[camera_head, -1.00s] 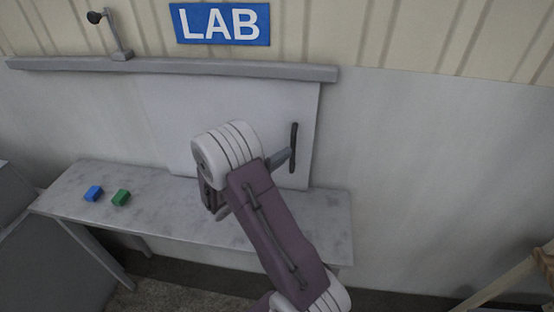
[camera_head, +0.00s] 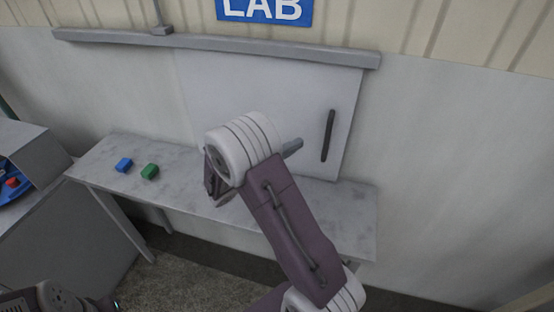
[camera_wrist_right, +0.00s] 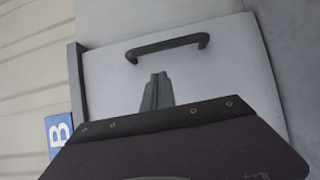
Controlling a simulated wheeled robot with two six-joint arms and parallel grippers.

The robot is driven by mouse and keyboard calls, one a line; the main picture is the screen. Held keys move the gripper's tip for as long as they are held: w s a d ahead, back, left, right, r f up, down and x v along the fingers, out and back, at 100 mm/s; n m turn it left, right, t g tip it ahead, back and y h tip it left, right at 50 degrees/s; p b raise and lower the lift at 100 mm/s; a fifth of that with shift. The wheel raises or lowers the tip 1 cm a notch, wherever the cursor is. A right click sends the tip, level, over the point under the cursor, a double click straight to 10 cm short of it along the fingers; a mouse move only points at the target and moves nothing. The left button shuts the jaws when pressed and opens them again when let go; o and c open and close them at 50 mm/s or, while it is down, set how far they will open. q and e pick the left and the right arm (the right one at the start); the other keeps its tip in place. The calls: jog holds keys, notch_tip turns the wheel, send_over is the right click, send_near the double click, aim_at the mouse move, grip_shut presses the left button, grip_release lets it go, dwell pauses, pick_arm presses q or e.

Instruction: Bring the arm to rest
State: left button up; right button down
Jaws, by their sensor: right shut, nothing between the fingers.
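My right arm rises from the bottom centre of the head view, bent at a pale ribbed joint. My right gripper (camera_head: 293,147) shows past that joint as a small grey tip, left of the dark handle (camera_head: 328,135) on a pale panel (camera_head: 270,90). The gripper is apart from the handle. In the right wrist view the fingers (camera_wrist_right: 156,92) are shut together and empty, with the handle (camera_wrist_right: 167,46) beyond them. A dark part of my own body shows at the bottom left of the head view; no left gripper can be made out.
The panel hangs below a grey rail (camera_head: 215,48), behind a grey table (camera_head: 105,158). A blue block (camera_head: 124,165) and a green block (camera_head: 150,172) lie on the table. A grey cabinet (camera_head: 70,225) with a blue-and-red item (camera_head: 13,183) stands left.

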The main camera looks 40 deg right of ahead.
jog(key=a+b, duration=0.1)
jog(key=a, duration=0.5)
jog(key=s+d+r+m+g, duration=0.3)
jog(key=s, duration=0.2)
jog(key=s+a+f+m+g+y, duration=0.1)
jog(key=s+a+f+g+y, duration=0.15)
jog(key=s+f+y, duration=0.75)
jog(key=s+a+f+t+y, duration=0.25)
jog(key=a+f+y, duration=0.45)
jog(key=a, duration=0.4)
jog(key=w+a+f+n+t+y, duration=0.1)
jog(key=w+a+f+n+t, duration=0.1)
jog(key=w+a, duration=0.3)
jog(key=shift+w+f+n+t, duration=0.25)
jog(key=shift+w+n+t, duration=0.2)
jog(key=shift+n+t, duration=0.05)
